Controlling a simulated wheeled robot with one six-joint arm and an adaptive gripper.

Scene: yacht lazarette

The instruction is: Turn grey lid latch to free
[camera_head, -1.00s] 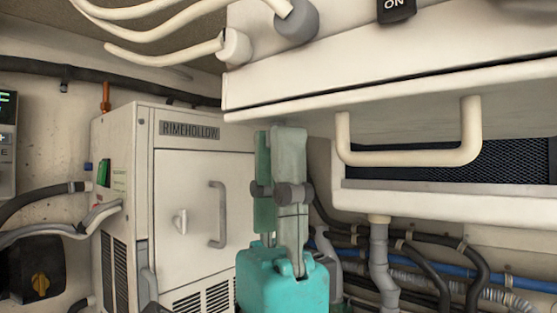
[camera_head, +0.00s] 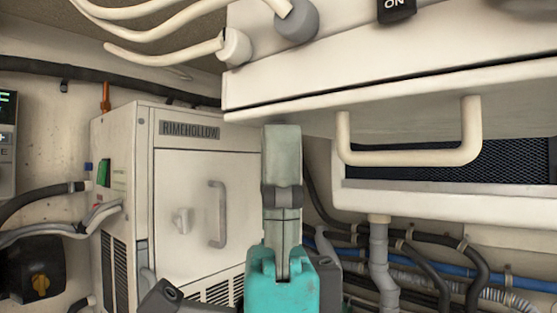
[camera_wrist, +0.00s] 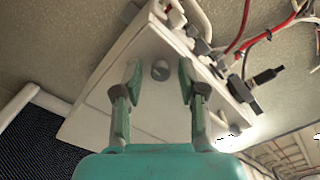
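A round grey knob (camera_wrist: 160,70), which appears to be the lid latch, sits on a white box face (camera_wrist: 135,108) in the wrist view. It does not show in the head view. My gripper (camera_wrist: 159,64), teal with grey-green fingers, is open, with one finger on each side of the knob in the picture. I cannot tell whether the fingertips reach as far as the knob. In the head view my gripper (camera_head: 282,128) points upward just under the edge of the overhanging white box (camera_head: 290,90). One finger hides the other there.
A white RIMEHOLLOW cabinet (camera_head: 190,170) with a handle (camera_head: 217,213) stands behind to the left. A cream U-shaped handle (camera_head: 410,157) hangs to the right of my gripper. Black and blue hoses (camera_head: 430,260) run at the lower right.

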